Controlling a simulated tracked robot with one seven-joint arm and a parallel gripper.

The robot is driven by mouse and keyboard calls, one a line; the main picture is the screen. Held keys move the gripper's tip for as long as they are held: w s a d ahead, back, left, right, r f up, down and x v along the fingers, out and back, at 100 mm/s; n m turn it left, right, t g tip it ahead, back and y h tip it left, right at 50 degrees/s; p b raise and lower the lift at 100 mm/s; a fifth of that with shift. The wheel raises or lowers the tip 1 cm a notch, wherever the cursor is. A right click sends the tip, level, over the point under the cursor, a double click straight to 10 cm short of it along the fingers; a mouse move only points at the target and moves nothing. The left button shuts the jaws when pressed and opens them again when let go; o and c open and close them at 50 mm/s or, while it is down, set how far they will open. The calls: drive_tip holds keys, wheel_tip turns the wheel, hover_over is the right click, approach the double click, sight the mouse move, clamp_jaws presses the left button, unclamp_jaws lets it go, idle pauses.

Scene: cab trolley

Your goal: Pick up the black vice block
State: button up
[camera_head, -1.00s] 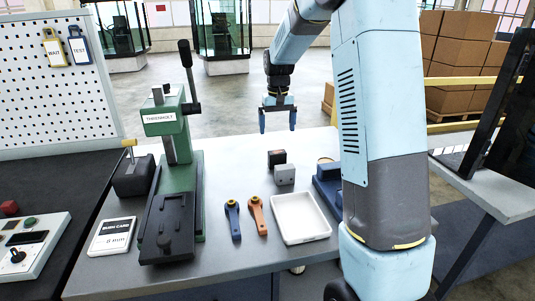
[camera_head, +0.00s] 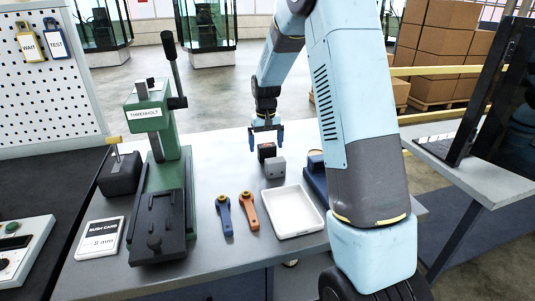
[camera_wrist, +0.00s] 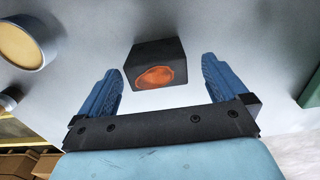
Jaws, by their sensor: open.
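The black block (camera_head: 267,151) stands on the grey bench, just behind a grey block (camera_head: 275,168). In the wrist view the black block (camera_wrist: 155,58) shows a dark top and an orange round patch on one face. My gripper (camera_head: 266,143) is open and points down over the black block. In the wrist view the two blue fingers of my gripper (camera_wrist: 161,66) lie on either side of the block, with gaps on both sides. I cannot tell whether the fingertips reach down beside it. The grey block is not seen in the wrist view.
In front stand a white tray (camera_head: 321,222), a blue lever (camera_head: 224,214) and an orange lever (camera_head: 249,211). A green press (camera_head: 157,125) rises at left. A dark blue fixture (camera_head: 313,181) with a tan disc stands right of the blocks. Behind the blocks the bench is clear.

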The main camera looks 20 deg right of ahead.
sight(267, 145)
wheel_tip(267, 145, down, 4)
drive_tip(key=shift+d, duration=0.15)
drive_tip(key=c, duration=1.4)
